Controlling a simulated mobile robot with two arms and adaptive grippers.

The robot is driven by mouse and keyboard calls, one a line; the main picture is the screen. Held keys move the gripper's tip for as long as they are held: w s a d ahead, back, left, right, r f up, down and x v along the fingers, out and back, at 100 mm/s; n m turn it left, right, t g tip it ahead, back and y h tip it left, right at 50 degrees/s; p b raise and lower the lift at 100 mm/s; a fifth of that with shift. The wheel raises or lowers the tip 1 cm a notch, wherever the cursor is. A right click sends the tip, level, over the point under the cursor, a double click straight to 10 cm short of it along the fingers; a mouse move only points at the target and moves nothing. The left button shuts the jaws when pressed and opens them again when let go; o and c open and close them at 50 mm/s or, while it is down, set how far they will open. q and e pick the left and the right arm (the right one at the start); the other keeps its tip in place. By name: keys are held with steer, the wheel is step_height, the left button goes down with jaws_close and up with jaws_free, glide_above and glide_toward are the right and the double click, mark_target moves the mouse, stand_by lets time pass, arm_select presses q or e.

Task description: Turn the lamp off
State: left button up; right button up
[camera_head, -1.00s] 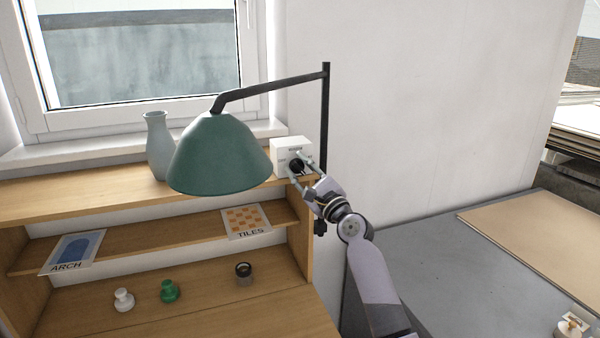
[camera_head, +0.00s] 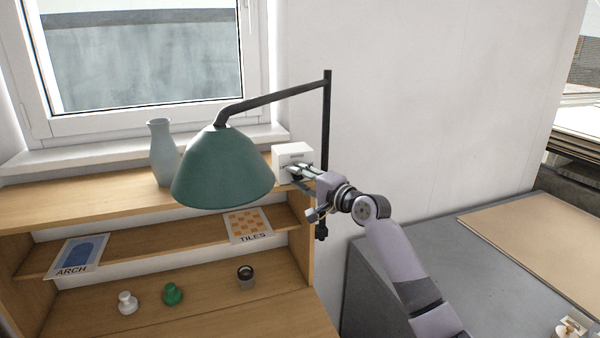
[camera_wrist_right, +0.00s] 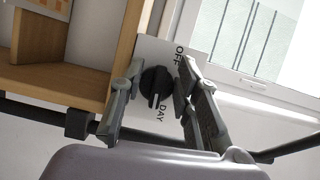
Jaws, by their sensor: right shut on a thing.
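The lamp has a green shade (camera_head: 222,168) on a black arm and post. Its underside is hidden, so I cannot tell whether it is lit. Behind the shade, on the top shelf, stands a white control box (camera_head: 293,154). In the right wrist view the box face carries a black knob (camera_wrist_right: 155,82) and the words OFF and DAY. A pale mark on the knob points toward DAY. My right gripper (camera_wrist_right: 157,87) is shut on the knob, one finger on each side. In the head view it reaches the box from the right. My left gripper is not in view.
A grey vase (camera_head: 161,150) stands left of the shade. ARCH (camera_head: 78,256) and TILES (camera_head: 248,225) cards lean on the middle shelf. White, green (camera_head: 172,294) and dark small items stand below. The black lamp post (camera_head: 326,130) rises beside my right wrist.

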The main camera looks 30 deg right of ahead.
steer(key=n+p, duration=0.1)
steer(key=n+g+p, duration=0.1)
steer(key=n, duration=0.1)
steer(key=shift+f+g+h+p, duration=0.2)
steer(key=shift+g+h+p, duration=0.1)
steer(key=shift+p, duration=0.1)
steer(key=shift+f+n+h+p, duration=0.15)
steer(key=shift+n+h+p, duration=0.15)
steer(key=shift+n+p, duration=0.3)
steer(key=shift+f, duration=0.1)
steer(key=o, duration=0.8)
steer(key=shift+c, duration=0.2)
steer(key=o, duration=0.4)
steer(key=shift+r, duration=0.2)
steer(key=s, duration=0.4)
steer(key=s+d+r, duration=0.1)
steer(key=s, duration=0.2)
steer(key=s+r, duration=0.1)
steer(key=s, duration=0.3)
steer(key=shift+s+d+r, duration=0.15)
steer(key=shift+s, duration=0.2)
